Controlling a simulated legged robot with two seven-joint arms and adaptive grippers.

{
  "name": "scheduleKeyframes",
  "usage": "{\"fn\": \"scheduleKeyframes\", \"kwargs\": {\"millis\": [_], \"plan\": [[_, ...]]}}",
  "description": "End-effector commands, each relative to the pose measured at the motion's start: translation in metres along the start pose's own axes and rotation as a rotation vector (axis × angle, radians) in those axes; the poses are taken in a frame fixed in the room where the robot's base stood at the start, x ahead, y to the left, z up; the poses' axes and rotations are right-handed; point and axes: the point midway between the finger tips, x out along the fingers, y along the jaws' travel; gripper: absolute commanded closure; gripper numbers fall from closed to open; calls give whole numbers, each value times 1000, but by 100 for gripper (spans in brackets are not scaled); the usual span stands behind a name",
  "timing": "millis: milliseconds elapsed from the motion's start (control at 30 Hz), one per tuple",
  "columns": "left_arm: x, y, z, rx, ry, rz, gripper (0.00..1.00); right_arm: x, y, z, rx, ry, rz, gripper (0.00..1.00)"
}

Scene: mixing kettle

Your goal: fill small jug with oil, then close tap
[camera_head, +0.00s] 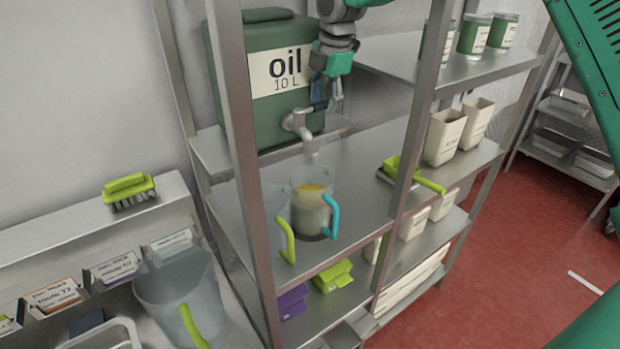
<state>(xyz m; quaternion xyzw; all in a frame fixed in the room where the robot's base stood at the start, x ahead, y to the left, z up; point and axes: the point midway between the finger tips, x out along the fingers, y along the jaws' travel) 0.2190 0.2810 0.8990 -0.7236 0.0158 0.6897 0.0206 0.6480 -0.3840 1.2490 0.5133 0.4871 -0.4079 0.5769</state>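The green oil canister (262,70), labelled "oil 10 L", stands on the shelf with a grey metal tap (298,122) at its lower front. A clear small jug with a blue handle (333,214) stands upright on the shelf below the tap. Pale yellowish contents show inside it, with a yellower top. My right gripper (330,100) points down right beside the tap, in front of the canister's right edge. A dark blue part shows at its fingers; I cannot tell whether it is the tap's lever, or whether the fingers are shut on it. My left gripper is not in view.
A shelf post (240,150) stands in front of a jug with a green handle (285,240). A larger clear jug (178,290) stands lower left, near a green brush (128,187). A green scoop (415,175) and white containers (443,135) are to the right.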

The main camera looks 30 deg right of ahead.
Motion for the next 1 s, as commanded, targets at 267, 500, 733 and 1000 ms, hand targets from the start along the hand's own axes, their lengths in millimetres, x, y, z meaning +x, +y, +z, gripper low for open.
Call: {"fn": "scheduleKeyframes", "kwargs": {"millis": [267,500,733,1000], "plan": [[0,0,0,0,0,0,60,-12,-1,0,2,0,1,58],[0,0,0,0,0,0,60,-41,-1,-1,2,0,0,58],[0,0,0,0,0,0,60,-65,-1,0,2,1,-1,58],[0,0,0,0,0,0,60,-70,-1,0,2,1,-3,58]]}}
